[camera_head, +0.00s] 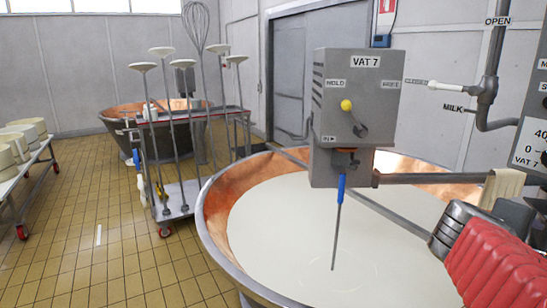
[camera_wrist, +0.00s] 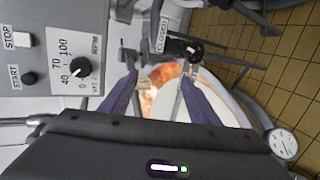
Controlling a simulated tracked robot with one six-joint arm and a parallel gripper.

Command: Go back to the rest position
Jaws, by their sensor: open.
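My gripper (camera_wrist: 160,78) shows in the wrist view with its two dark purple fingers spread apart and nothing between them. Beyond the fingers are the copper wall and white milk of a vat, seen at a turned angle. In the head view the large copper vat (camera_head: 215,215) is filled with white milk (camera_head: 290,230). A red ribbed sleeve and grey parts fill the lower right of that view. I cannot make out the fingers there.
A grey VAT 7 box (camera_head: 345,100) hangs over the vat, with a blue-handled rod (camera_head: 338,215) below it. A control panel (camera_wrist: 62,45) is close at the wrist view's upper left. A tool trolley (camera_head: 180,200) stands left of the vat. Tiled floor (camera_head: 80,250) is open at left.

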